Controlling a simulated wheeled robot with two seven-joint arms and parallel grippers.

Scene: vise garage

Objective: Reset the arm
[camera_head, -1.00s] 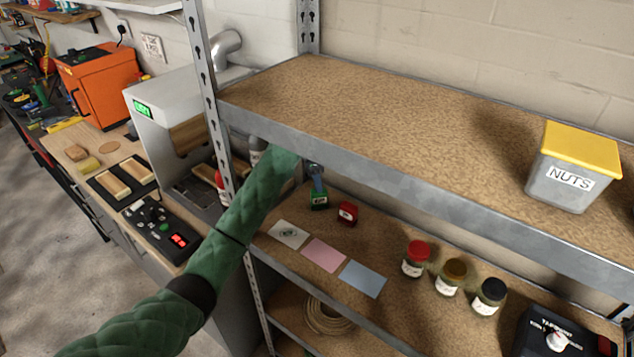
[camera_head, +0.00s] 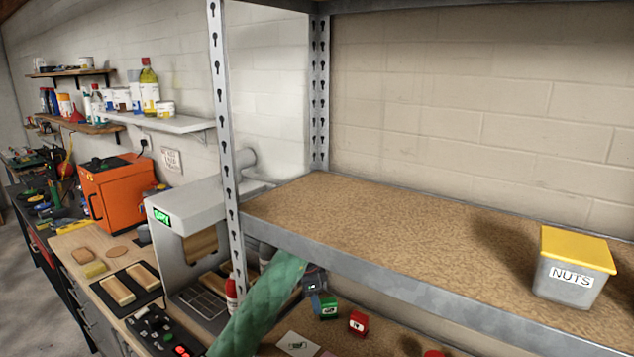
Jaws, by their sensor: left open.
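A small red block (camera_head: 357,322) stands to the right of the green one. My right gripper does not show.
The upper shelf (camera_head: 390,225) carries a grey NUTS bin (camera_head: 570,280) with a yellow lid. Its metal front edge and the left post (camera_head: 228,130) stand close around my arm. A white machine (camera_head: 190,215) and orange box (camera_head: 118,190) are on the left bench.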

